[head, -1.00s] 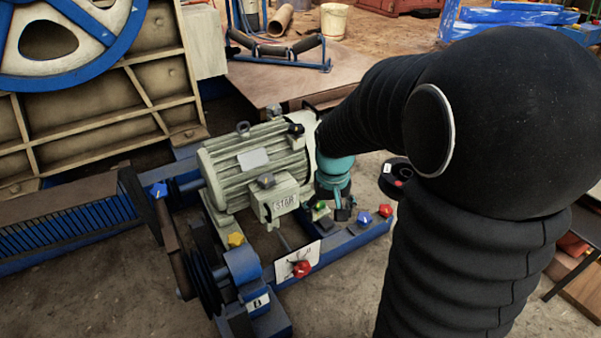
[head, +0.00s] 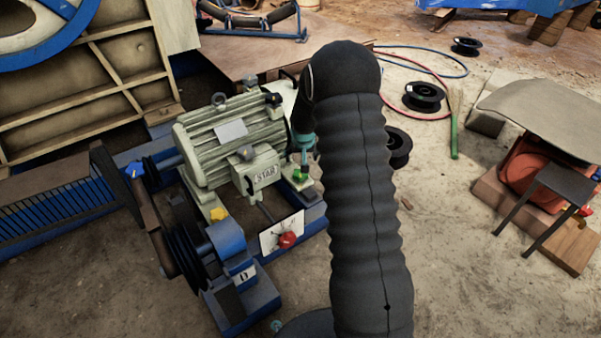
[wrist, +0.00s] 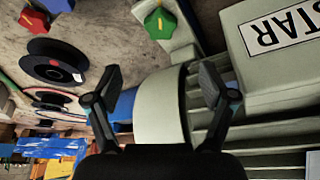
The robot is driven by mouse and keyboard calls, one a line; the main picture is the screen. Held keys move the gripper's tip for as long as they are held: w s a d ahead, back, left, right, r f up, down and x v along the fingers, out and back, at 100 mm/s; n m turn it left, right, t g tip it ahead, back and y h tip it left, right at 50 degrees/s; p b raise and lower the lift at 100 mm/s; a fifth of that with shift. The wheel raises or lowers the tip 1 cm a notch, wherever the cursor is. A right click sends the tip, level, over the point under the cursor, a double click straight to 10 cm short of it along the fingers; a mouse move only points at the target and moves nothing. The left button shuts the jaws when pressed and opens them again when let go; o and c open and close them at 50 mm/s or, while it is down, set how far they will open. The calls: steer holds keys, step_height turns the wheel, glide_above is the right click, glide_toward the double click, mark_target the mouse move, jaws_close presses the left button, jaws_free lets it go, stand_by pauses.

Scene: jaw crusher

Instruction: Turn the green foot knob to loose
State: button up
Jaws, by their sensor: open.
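The green foot knob (head: 300,176) is by the near right foot of the pale green motor (head: 225,135), in the head view. It also shows as a star-shaped knob (wrist: 160,22) at the top of the wrist view, on a pale foot. My gripper (wrist: 162,84) is open in the wrist view, its two fingers apart and nothing held. The knob lies beyond the fingertips, not between them. A pale rounded motor part (wrist: 160,112) shows between the fingers. In the head view, my teal wrist is just above the knob and my arm hides the area to its right.
A yellow knob (head: 217,214) and a red knob (head: 287,240) on a white plate are nearby. Black spools (head: 423,97) lie on open floor at right.

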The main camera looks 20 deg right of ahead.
mark_target(300, 176)
steer(key=b+x, duration=0.1)
steer(key=x, duration=1.2)
steer(key=shift+w+d+f+b, duration=0.1)
steer(key=shift+w+f+b, duration=0.15)
steer(key=shift+b, duration=0.05)
steer(key=c, duration=1.1)
